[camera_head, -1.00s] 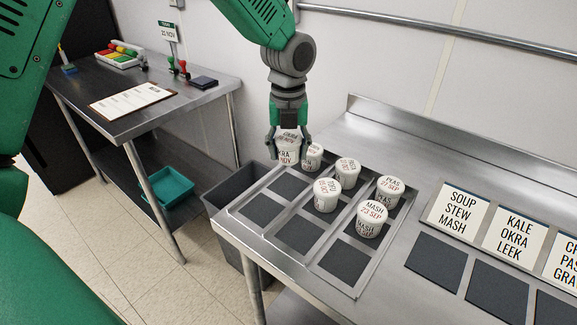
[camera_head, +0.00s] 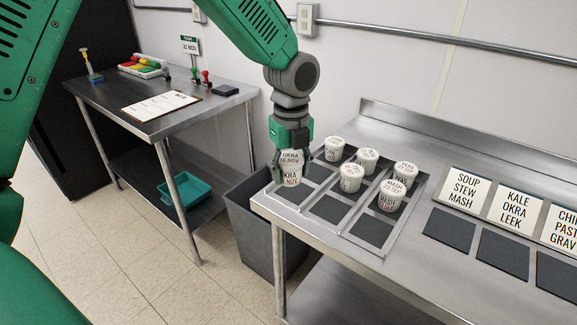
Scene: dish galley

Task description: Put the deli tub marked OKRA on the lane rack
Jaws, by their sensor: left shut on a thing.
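My left gripper (camera_head: 292,172) is shut on a white deli tub marked OKRA (camera_head: 290,170), with NOV in its date. The tub is upright at the left lane of the lane rack (camera_head: 391,246); I cannot tell whether its base touches the rack. Several other white tubs stand on the rack: one (camera_head: 334,149) just right of the gripper, two in the middle lane (camera_head: 366,161) (camera_head: 351,178), and a MASH tub (camera_head: 391,195) with another tub (camera_head: 404,174) behind it in the right lane. My right gripper is not in view.
Signs SOUP STEW MASH (camera_head: 459,193) and KALE OKRA LEEK (camera_head: 509,213) stand behind dark pads (camera_head: 449,232) on the steel counter. A grey bin (camera_head: 258,224) is below the rack's left end. A side table holds a clipboard (camera_head: 161,105). Front rack pads are bare.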

